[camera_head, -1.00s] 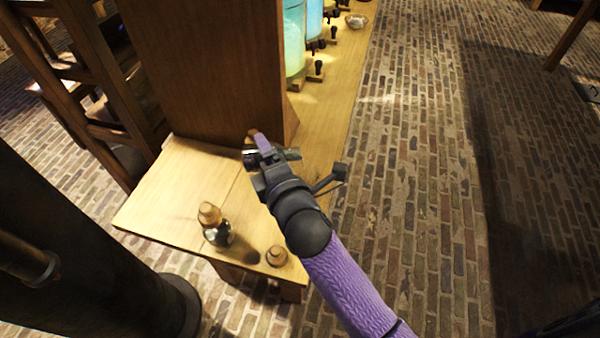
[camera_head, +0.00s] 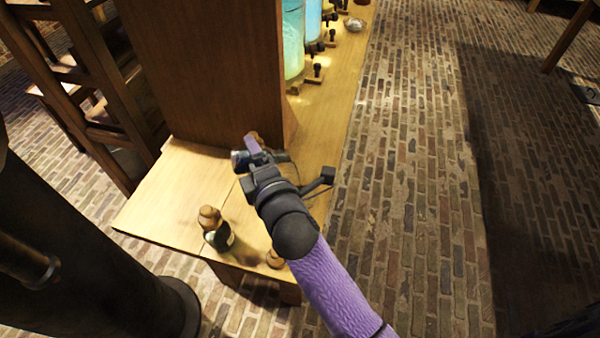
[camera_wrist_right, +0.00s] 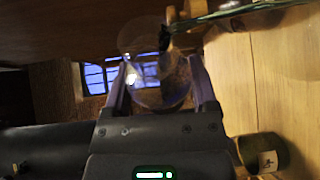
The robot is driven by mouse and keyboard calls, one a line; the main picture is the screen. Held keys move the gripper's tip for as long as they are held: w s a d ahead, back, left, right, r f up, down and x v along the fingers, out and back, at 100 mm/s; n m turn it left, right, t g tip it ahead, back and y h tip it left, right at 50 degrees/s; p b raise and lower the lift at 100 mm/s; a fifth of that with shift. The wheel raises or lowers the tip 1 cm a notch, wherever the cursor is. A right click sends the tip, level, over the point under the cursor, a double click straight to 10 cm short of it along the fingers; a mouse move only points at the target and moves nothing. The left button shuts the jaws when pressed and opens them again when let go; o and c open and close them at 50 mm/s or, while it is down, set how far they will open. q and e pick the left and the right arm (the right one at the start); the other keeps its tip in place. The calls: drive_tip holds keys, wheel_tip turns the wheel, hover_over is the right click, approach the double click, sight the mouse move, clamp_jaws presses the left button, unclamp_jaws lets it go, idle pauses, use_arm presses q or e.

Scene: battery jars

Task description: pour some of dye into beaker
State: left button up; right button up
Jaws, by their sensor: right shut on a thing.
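My right gripper (camera_head: 248,158) is shut on a small clear glass vessel (camera_head: 239,161), over the near end of the wooden bench beside a tall wooden panel. In the right wrist view the vessel (camera_wrist_right: 160,78) sits between the two fingers; it is see-through and blurred, so its contents and exact tilt cannot be told. Another glass piece (camera_wrist_right: 240,12) lies across the top right there; I cannot tell whether it is the beaker. A dark bottle with a cork and pale label (camera_head: 216,234) stands on the bench, also in the wrist view (camera_wrist_right: 262,153). My left gripper is not in view.
A loose cork (camera_head: 274,259), partly behind my arm, lies near the bench's front edge. Glowing glass jars (camera_head: 292,40) with dark knobs stand behind the panel (camera_head: 205,70). The bench top (camera_head: 165,205) left of the bottle is bare.

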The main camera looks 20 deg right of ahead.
drive_tip(key=shift+w+a+r, duration=0.1)
idle(0.3)
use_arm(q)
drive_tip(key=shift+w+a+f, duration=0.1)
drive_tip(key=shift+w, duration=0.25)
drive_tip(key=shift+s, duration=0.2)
use_arm(e)
drive_tip(key=shift+m, duration=0.3)
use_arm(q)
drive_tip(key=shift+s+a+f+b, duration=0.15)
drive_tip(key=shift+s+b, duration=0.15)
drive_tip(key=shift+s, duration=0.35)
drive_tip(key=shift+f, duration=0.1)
use_arm(e)
drive_tip(key=shift+m+t, duration=0.3)
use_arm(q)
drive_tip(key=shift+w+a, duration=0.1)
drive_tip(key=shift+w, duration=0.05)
